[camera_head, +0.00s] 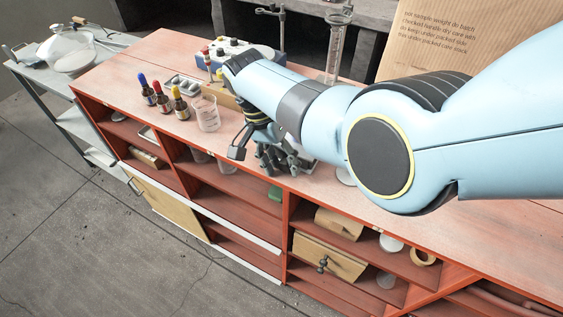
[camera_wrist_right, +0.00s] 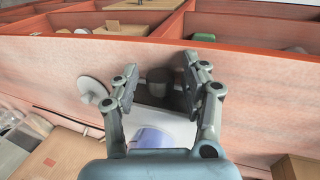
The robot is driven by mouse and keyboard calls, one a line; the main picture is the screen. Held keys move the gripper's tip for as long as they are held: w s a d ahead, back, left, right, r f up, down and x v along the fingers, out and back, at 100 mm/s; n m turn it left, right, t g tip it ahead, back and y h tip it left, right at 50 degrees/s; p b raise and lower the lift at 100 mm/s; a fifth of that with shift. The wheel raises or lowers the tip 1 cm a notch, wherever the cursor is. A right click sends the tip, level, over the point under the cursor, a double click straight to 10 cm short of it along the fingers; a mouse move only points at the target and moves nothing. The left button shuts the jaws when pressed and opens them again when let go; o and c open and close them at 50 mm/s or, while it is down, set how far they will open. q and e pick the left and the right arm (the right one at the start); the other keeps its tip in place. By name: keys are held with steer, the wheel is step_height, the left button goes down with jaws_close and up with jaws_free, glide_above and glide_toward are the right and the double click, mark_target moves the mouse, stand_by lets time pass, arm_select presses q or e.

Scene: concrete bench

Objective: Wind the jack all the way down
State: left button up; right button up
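My right gripper (camera_head: 265,152) hangs at the front edge of the bench top, below my blue arm in the head view. In the right wrist view my right gripper (camera_wrist_right: 165,82) is open, its two fingers spread on either side of a dark rounded part (camera_wrist_right: 159,84). This part looks like the jack's knob, but I cannot be sure. A gap shows between it and the fingers. The rest of the jack is not clearly seen; my arm and gripper hide that area in the head view. My left gripper is not in view.
The red bench top (camera_head: 130,65) holds dropper bottles (camera_head: 163,97), a glass beaker (camera_head: 206,113) and a tall glass cylinder (camera_head: 337,45). A cardboard box (camera_head: 440,45) stands behind my arm. A pale disc (camera_wrist_right: 92,90) is beside the fingers. Open shelves lie below.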

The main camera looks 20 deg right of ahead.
steer(key=shift+r, duration=0.15)
steer(key=v, duration=1.1)
steer(key=shift+w+a+r, duration=0.1)
steer(key=shift+w+r, duration=0.05)
steer(key=shift+r, duration=0.15)
steer(key=b+x, duration=0.2)
steer(key=x, duration=1)
steer(key=shift+r, duration=0.1)
